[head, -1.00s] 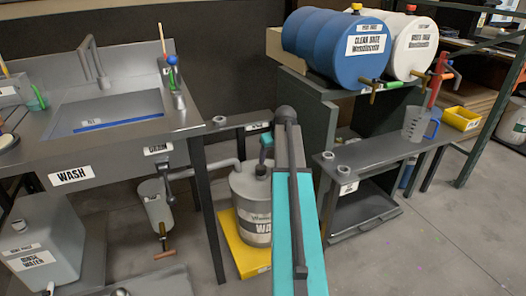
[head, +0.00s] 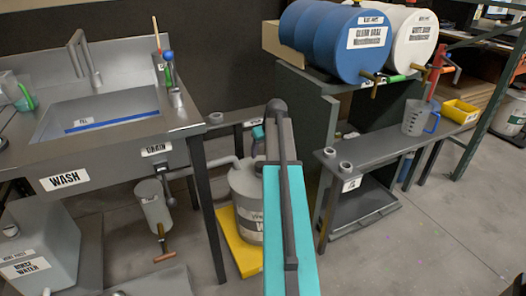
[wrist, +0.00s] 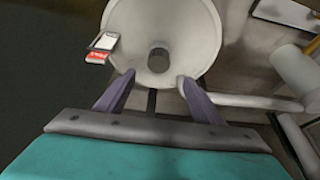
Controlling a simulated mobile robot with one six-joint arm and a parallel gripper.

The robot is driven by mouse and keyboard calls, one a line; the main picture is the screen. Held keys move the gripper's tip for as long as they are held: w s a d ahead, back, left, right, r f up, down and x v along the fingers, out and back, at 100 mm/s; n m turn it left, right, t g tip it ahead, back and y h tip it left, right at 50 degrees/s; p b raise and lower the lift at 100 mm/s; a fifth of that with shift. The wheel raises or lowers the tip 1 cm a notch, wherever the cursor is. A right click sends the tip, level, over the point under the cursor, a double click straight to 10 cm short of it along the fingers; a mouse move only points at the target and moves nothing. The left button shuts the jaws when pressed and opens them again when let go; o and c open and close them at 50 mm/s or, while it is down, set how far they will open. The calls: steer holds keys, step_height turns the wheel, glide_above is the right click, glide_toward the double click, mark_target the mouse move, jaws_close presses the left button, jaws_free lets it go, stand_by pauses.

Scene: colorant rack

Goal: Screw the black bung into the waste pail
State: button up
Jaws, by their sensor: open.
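The waste pail (head: 245,188) is a grey drum with a white label, standing on a yellow tray (head: 228,240) on the floor; my arm hides its right side. In the wrist view its pale round top (wrist: 190,35) fills the upper middle. A small dark round spot (wrist: 158,60) lies near the middle of that top; I cannot tell whether it is an open hole or the black bung. My gripper (wrist: 156,78) is open, its two fingers apart over the near part of the top, with nothing seen between them. In the head view my arm mostly hides the gripper.
A dark bench (head: 385,150) with small grey round pieces (head: 330,152) is at right. Blue (head: 325,35) and white (head: 408,45) drums lie above it.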

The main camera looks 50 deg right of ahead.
mark_target(261, 164)
steer(key=b+x, duration=0.3)
steer(key=x, duration=1)
steer(key=c, duration=1)
steer(key=o, duration=0.8)
steer(key=shift+n, duration=0.3)
steer(key=shift+n+y+p, duration=0.55)
steer(key=shift+n+y, duration=0.15)
steer(key=shift+n, duration=0.6)
steer(key=shift+s+n+y+p, duration=0.1)
steer(key=shift+n+y+p, duration=0.55)
steer(key=shift+n, duration=1.25)
